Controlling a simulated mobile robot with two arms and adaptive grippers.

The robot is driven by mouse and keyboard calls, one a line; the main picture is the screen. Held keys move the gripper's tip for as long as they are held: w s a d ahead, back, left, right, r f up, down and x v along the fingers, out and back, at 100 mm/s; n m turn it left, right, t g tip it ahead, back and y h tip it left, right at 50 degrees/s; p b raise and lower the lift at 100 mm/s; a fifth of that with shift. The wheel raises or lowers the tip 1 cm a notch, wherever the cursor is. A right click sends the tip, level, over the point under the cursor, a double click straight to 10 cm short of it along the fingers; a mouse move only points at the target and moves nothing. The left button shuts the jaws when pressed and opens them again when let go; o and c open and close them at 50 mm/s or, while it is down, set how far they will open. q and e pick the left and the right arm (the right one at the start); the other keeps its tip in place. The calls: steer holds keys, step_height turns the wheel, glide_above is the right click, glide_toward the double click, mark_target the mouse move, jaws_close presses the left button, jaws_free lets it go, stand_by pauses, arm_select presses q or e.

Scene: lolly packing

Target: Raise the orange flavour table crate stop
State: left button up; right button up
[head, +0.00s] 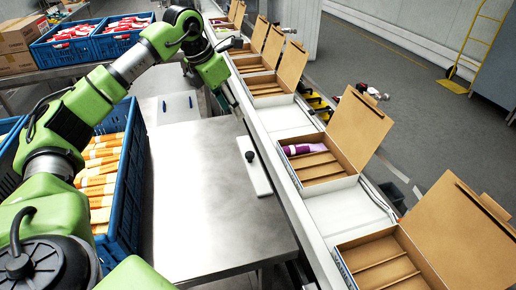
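A pale flat plate with a black knob (250,157) lies at the right edge of the steel table (200,215), beside the conveyor. It looks like the crate stop, and it looks low and flat. A blue crate (133,165) of orange and yellow packets stands at the table's left, partly behind my green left arm. My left gripper (231,102) is at the table's far right corner, beside the conveyor and beyond the knob, apart from it. Its fingers are too small and edge-on to tell their opening. My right gripper is not in view.
Open cardboard boxes (313,165) sit along the conveyor at the right; one holds a purple packet (305,149). Blue crates of red packets (70,45) stand at the back left near cardboard cartons (18,35). The middle of the steel table is clear.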

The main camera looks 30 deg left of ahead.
arm_select(q)
step_height(320, 180, down, 4)
steer(key=b, duration=0.4)
glide_toward(250, 154)
steer(key=x, duration=0.8)
steer(key=shift+w+a+f+b, duration=0.1)
steer(key=shift+w+f+b, duration=0.05)
steer(key=shift+f+b, duration=0.15)
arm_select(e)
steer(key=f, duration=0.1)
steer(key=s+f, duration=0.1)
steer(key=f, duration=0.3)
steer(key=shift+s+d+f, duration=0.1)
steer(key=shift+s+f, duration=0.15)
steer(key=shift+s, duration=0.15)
arm_select(q)
steer(key=c, duration=1.1)
